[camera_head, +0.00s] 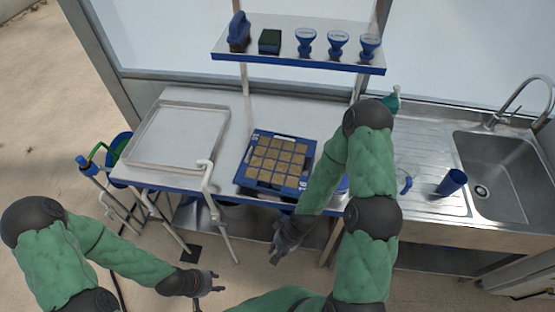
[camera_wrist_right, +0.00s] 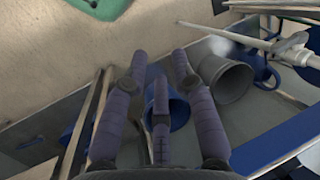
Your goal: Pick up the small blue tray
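The blue tray (camera_head: 247,181) lies flat on the table, with several square brown soil cells in it. My right gripper (camera_head: 276,255) is below and in front of the table's front edge, apart from the tray. In the right wrist view its fingers (camera_wrist_right: 158,75) are spread, with nothing held between them. My left gripper (camera_head: 212,285) is low in front of the table, left of the right one, with its fingers apart and empty. The tray does not clearly show in the right wrist view.
A large metal tray (camera_head: 143,161) lies left of the blue tray. A white pipe (camera_head: 207,178) rises at the table's front edge. A shelf (camera_head: 290,63) hangs behind. Under the table are a blue pot (camera_wrist_right: 178,109) and grey pot (camera_wrist_right: 232,82).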

